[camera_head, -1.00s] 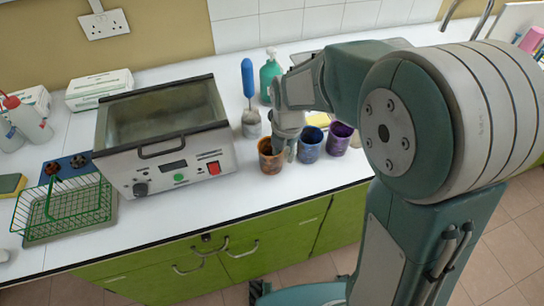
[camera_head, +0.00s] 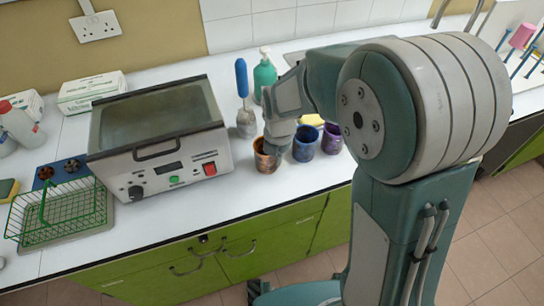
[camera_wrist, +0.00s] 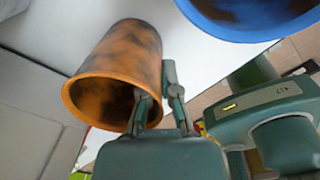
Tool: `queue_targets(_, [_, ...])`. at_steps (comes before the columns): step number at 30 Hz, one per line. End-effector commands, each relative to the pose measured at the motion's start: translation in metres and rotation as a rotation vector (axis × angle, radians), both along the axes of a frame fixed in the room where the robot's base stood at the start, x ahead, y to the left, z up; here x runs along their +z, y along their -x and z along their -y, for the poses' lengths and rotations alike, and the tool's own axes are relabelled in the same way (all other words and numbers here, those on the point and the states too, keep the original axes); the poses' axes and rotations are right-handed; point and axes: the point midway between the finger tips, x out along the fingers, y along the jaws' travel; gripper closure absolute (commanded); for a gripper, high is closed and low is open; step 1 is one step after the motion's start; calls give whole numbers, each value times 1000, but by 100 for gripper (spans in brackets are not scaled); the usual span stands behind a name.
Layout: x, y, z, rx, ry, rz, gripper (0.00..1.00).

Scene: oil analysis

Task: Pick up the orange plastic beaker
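The orange beaker (camera_head: 265,163) stands upright near the front edge of the white counter, with dark smudges on it. My gripper (camera_head: 277,145) is at its top right in the head view and hides part of its rim. In the wrist view the orange beaker (camera_wrist: 125,50) shows its open mouth. One finger of my gripper (camera_wrist: 158,92) reaches inside the mouth and the other lies along the outer wall, so the wall is between them. The inner fingertip is hidden by the beaker, and I cannot tell whether the fingers press on the wall.
A blue beaker (camera_head: 305,148) and a purple beaker (camera_head: 332,140) stand close on the right. A cup with a blue-handled tool (camera_head: 242,85) and a green bottle (camera_head: 265,75) are behind. A metal bath (camera_head: 165,170) stands left, with a green wire basket (camera_head: 60,212) beyond it.

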Motion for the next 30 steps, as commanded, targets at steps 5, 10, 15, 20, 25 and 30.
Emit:
queue_targets(5, [12, -1, 0, 0, -1, 3, 100])
queue_targets(10, [37, 4, 0, 1, -1, 3, 100])
queue_targets(15, [62, 25, -1, 2, -2, 5, 100])
queue_targets(20, [87, 46, -1, 1, -2, 6, 100])
queue_targets(25, [102, 75, -2, 3, -1, 3, 100])
queue_targets(30, [114, 103, -3, 3, -1, 3, 100])
